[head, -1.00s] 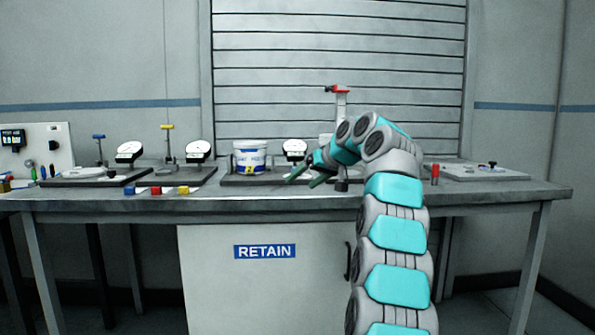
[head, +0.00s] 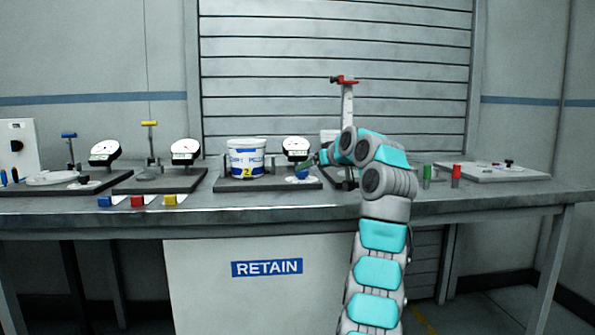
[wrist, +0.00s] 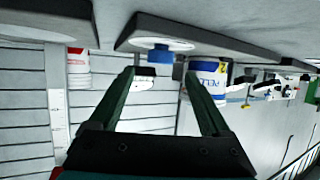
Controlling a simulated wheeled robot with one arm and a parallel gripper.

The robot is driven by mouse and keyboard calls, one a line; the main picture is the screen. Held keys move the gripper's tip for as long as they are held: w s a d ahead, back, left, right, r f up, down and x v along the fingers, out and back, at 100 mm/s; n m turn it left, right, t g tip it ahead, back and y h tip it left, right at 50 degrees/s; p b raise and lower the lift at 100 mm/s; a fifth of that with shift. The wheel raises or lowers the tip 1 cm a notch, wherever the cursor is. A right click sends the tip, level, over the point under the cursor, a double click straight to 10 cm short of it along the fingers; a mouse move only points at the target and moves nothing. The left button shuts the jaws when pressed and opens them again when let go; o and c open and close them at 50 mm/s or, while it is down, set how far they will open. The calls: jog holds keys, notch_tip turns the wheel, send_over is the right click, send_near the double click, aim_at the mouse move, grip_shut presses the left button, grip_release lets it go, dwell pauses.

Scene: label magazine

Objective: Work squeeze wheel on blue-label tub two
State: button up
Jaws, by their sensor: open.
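The white tub with a blue label and a yellow "2" tag (head: 246,160) stands upright on a dark base plate in the head view. It also shows, inverted, in the wrist view (wrist: 207,82). A small blue knob (head: 302,173) sits on a white disc to its right, below a round white dial (head: 295,147). In the wrist view the knob (wrist: 160,54) appears beyond and between my fingertips, apart from them. My gripper (wrist: 160,78) is open and empty. In the head view its fingers are hard to make out beside the knob. I cannot tell which part is the squeeze wheel.
A red-topped post (head: 346,100) stands behind my arm. Green (head: 427,174) and red (head: 456,175) cylinders stand to the right. Blue, red and yellow blocks (head: 138,201) line the bench's front left. Two more dials (head: 184,151) stand further left. The bench front is mostly clear.

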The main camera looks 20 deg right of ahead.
aim_at(302, 174)
jog(key=p+x, duration=0.2)
jog(key=x, duration=0.5)
jog(key=shift+f, duration=0.15)
jog(key=shift+c, duration=0.2)
grip_shut()
